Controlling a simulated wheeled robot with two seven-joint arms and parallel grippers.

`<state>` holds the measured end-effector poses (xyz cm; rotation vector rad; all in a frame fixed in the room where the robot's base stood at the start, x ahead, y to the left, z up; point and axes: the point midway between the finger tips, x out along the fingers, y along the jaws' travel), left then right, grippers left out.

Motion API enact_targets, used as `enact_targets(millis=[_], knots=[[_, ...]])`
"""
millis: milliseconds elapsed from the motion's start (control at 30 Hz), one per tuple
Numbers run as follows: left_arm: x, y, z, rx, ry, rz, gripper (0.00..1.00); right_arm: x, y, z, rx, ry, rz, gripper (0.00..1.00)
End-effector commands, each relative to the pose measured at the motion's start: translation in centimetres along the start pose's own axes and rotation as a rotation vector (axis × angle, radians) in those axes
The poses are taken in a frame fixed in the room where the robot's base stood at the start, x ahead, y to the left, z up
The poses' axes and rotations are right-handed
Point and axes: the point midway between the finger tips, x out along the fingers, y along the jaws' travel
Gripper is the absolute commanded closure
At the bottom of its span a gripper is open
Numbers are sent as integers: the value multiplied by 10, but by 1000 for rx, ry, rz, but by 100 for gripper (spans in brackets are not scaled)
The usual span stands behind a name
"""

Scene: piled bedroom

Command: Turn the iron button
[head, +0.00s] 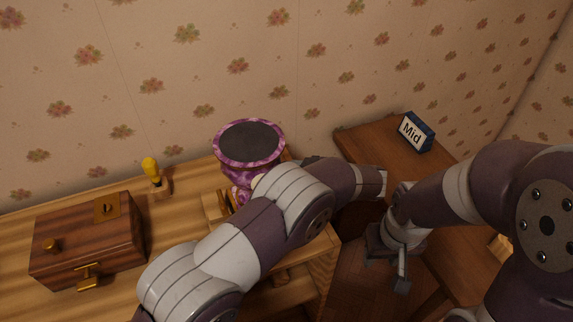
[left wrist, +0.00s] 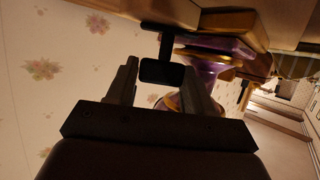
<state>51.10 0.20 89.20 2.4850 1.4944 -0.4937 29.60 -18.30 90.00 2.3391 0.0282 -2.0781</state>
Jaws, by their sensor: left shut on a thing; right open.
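A dark block on a thin dark stem, which looks like the iron button (left wrist: 162,72), shows in the left wrist view. My left gripper (left wrist: 161,70) is shut on it, one finger at each side. A purple vase-like thing with gold bands (left wrist: 215,62) is just behind it in that view. In the head view my left forearm hides the left gripper and the button. There the purple patterned vase (head: 233,155) stands beside my left arm. My right gripper (head: 386,270) is open and empty, pointing down between the two wooden pieces of furniture.
A wooden box with brass fittings (head: 85,240) sits on the wooden top (head: 184,204) at the left. A yellow-headed figure-like item (head: 151,169) stands behind it. The patterned wall closes the back.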

Motion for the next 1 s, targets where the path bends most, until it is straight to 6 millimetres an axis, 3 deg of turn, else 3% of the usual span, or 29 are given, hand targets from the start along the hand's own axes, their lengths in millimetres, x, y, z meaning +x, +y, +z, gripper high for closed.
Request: enact_targets(millis=[500,1000], knots=[[0,2,0,-126,1,-287,79,12,0,2,0,0,0,57],[-1,1,-2,-145,-1,-338,79,15,0,2,0,0,0,57]])
